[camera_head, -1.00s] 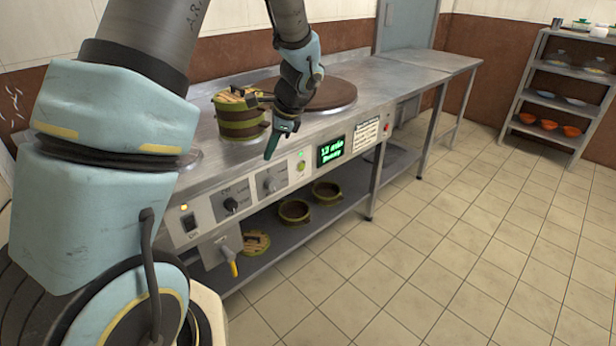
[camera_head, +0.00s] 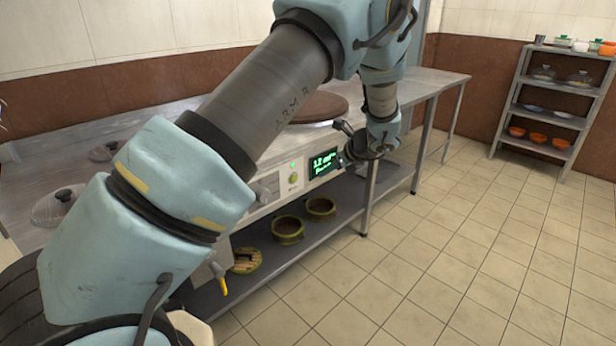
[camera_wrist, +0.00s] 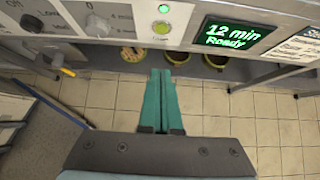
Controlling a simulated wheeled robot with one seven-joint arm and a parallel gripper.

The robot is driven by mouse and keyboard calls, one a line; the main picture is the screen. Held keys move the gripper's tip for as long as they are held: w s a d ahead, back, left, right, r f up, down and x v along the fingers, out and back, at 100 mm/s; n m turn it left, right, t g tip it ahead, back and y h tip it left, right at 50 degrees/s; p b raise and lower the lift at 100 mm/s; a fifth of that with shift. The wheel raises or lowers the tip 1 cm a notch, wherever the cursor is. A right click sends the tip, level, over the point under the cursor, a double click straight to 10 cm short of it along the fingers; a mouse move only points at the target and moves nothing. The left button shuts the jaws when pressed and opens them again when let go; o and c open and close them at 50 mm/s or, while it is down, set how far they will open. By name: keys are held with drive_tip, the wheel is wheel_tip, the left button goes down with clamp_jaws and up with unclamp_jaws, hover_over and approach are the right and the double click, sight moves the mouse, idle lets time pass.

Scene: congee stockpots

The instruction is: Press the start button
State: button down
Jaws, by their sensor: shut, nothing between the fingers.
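A round green button (camera_head: 293,179) sits on the steel control panel, just left of the display (camera_head: 325,163). In the wrist view the button (camera_wrist: 161,27) has a lit green lamp (camera_wrist: 163,8) above it, and the display (camera_wrist: 228,34) reads "12 min Ready". My gripper (camera_wrist: 160,72) is shut and empty, its teal fingers together and pointing at the panel. In the wrist picture its tips lie below the button, apart from it. In the head view my wrist is at the right end of the panel, and the fingertips are hard to make out.
Knobs (camera_wrist: 97,26) line the panel left of the button. A yellow-tipped tap handle (camera_head: 224,286) sticks out lower left. A rack (camera_head: 548,110) stands far right. The tiled floor in front is open.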

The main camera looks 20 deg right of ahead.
approach(294, 182)
wheel_tip(294, 182, down, 4)
drive_tip(key=shift+w+a+p, duration=0.15)
drive_tip(key=shift+w+a, duration=0.1)
drive_tip(key=shift+w, duration=0.35)
drive_tip(key=shift+w+a+p, duration=0.1)
drive_tip(key=shift+w+a, duration=0.2)
drive_tip(key=shift+w, duration=0.35)
drive_tip(key=shift+w+a+p, duration=0.15)
drive_tip(key=shift+w+a, duration=0.1)
drive_tip(key=shift+w, duration=0.35)
